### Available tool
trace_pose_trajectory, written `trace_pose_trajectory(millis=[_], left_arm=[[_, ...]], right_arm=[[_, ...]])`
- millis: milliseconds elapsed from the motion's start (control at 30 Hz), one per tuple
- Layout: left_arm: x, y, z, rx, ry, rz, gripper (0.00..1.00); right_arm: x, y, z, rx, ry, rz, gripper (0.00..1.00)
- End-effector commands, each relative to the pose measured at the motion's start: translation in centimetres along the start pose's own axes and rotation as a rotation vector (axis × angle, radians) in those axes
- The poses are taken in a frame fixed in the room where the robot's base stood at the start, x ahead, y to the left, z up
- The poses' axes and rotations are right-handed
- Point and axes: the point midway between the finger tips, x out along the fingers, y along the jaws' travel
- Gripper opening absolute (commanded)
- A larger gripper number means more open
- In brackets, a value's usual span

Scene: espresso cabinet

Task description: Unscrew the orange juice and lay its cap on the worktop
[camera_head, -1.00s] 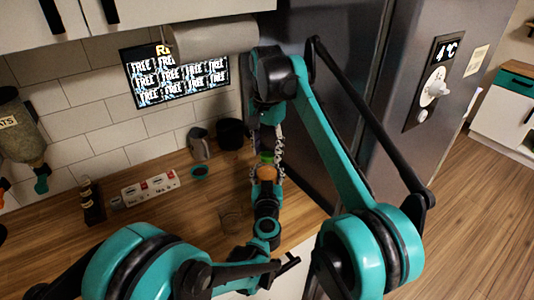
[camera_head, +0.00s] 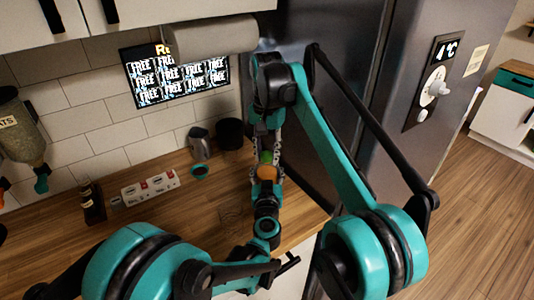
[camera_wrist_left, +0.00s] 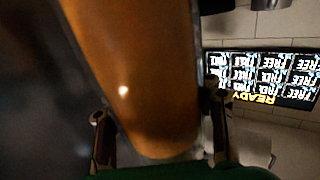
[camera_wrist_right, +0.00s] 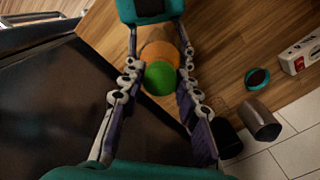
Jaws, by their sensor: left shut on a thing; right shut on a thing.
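The orange juice bottle (camera_head: 267,174) is held above the worktop (camera_head: 150,228), near its right end. My left gripper (camera_head: 266,192) is shut on the bottle's body from below. The orange body fills the middle of the left wrist view (camera_wrist_left: 145,75) between the fingers. The green cap (camera_wrist_right: 160,77) is at the bottle's top, in front of the orange body in the right wrist view. My right gripper (camera_wrist_right: 160,88) points down from above and is shut on the cap, a finger on each side. Whether the cap is loose from the bottle I cannot tell.
A small teal bowl (camera_head: 200,172), a grey metal jug (camera_head: 199,144) and a black canister (camera_head: 230,134) stand behind, to the left. The fridge (camera_head: 330,100) is close on the right.

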Motion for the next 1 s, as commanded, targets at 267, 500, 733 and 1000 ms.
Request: trace_pose_trajectory(millis=[267,500,733,1000], left_arm=[[0.0,0.0,0.0,0.000,0.000,0.001,0.00],[0.0,0.0,0.0,0.000,0.000,0.001,0.00],[0.0,0.0,0.0,0.000,0.000,0.001,0.00],[0.0,0.0,0.0,0.000,0.000,0.001,0.00]], right_arm=[[-0.1,0.0,0.0,-0.265,0.000,0.001,0.00],[-0.1,0.0,0.0,-0.264,0.000,0.001,0.35],[-0.1,0.0,0.0,-0.263,0.000,0.001,0.53],[-1.5,0.0,0.0,-0.262,0.000,0.000,0.53]])
